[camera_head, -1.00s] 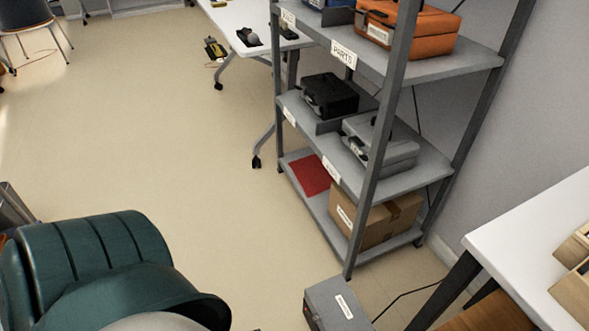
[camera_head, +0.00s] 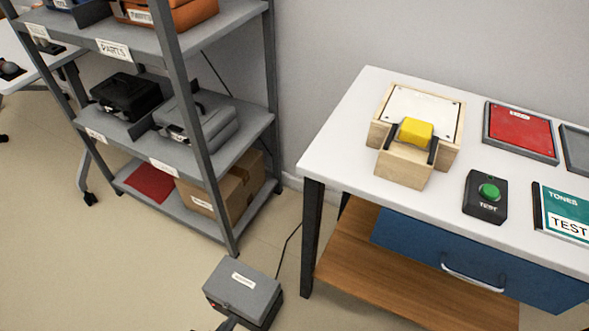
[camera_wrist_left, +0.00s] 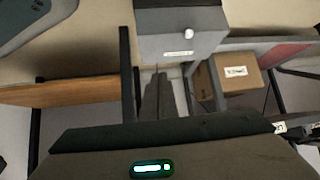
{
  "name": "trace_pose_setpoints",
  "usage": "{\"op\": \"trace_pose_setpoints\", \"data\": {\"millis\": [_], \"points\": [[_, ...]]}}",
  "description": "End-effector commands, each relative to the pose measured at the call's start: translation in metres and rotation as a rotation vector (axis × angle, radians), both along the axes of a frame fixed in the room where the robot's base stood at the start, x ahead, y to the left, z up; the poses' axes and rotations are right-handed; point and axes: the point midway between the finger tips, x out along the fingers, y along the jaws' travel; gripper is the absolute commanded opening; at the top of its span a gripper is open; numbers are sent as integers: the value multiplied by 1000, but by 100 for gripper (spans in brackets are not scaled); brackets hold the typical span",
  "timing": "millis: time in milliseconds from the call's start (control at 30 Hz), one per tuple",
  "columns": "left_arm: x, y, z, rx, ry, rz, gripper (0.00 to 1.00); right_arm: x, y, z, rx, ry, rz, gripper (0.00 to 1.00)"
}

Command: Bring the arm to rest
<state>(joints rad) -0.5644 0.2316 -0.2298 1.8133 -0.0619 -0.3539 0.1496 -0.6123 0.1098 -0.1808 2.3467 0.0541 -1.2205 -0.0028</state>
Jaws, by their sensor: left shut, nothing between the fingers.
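My left gripper (camera_head: 228,323) shows only as a small dark piece at the bottom edge of the head view, in front of the grey box. In the left wrist view its two dark fingers (camera_wrist_left: 157,78) lie together, shut and empty, pointing toward the grey box (camera_wrist_left: 180,42). I cannot tell how far they are from it. Most of the left arm is out of the head view. My right gripper is in neither view.
The grey labelled box (camera_head: 243,290) stands on the floor between the metal shelf (camera_head: 205,135) and the white table (camera_head: 345,130). On the table are a wooden fixture with a yellow block (camera_head: 416,131), a green-button box (camera_head: 486,197) and a red tray (camera_head: 520,131). Floor at left is clear.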

Motion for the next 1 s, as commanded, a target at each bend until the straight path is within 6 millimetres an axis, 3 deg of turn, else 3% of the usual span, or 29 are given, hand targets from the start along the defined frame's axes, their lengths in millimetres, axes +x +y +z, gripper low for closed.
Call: {"op": "trace_pose_setpoints", "data": {"millis": [200, 400, 933, 1000], "points": [[-6, -16, 47, 6, 142, 32, 0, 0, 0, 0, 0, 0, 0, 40], [-20, -23, 76, 9, 236, 32, 0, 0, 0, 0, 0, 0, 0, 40], [-49, -33, 121, 4, 365, 10, 0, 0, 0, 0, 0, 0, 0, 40], [-47, -33, 117, 6, 368, 11, 0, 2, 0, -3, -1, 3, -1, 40]]}}
